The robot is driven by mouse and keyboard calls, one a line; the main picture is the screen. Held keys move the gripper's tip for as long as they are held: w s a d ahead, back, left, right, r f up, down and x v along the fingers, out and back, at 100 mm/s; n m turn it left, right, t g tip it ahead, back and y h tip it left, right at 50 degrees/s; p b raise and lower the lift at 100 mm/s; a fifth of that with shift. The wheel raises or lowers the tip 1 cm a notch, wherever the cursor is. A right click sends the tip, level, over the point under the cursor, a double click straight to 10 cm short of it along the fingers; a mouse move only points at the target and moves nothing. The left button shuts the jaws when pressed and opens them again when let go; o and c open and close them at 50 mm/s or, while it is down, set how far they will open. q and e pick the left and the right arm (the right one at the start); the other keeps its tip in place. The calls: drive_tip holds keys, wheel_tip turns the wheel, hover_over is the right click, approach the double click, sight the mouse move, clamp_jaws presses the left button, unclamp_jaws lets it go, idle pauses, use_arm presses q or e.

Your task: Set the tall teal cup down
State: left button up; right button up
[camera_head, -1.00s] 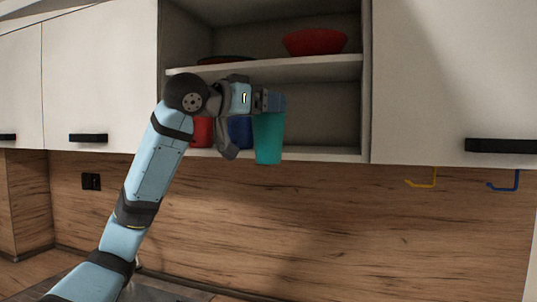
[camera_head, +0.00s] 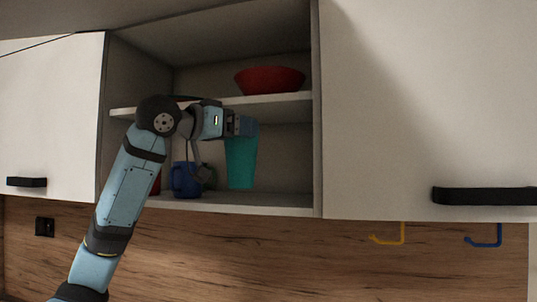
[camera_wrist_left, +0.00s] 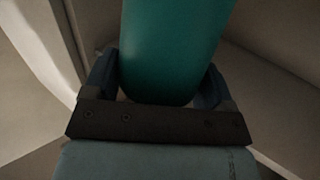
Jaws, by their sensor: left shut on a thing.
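The tall teal cup (camera_head: 241,165) hangs upright from my left gripper (camera_head: 246,127), which is shut on it near its top. In the head view the cup is in front of or inside the open lower compartment, its base close to the level of the lower shelf (camera_head: 270,203). I cannot tell whether the base touches the shelf. The left wrist view shows the teal cup (camera_wrist_left: 172,45) between the two fingers of the left gripper (camera_wrist_left: 160,85). My right gripper is not in view.
A blue mug (camera_head: 184,181) stands left of the cup on the lower shelf, with a red thing (camera_head: 156,184) partly hidden behind my arm. A red bowl (camera_head: 269,80) sits on the upper shelf (camera_head: 285,105). The shelf right of the cup is clear up to the side wall.

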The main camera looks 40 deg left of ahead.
use_arm(q)
drive_tip(key=w+f+p, duration=0.3)
drive_tip(key=w, duration=0.8)
drive_tip(key=shift+w+d+f, duration=0.25)
drive_tip(key=shift+w+d, duration=0.15)
drive_tip(key=shift+d, duration=0.05)
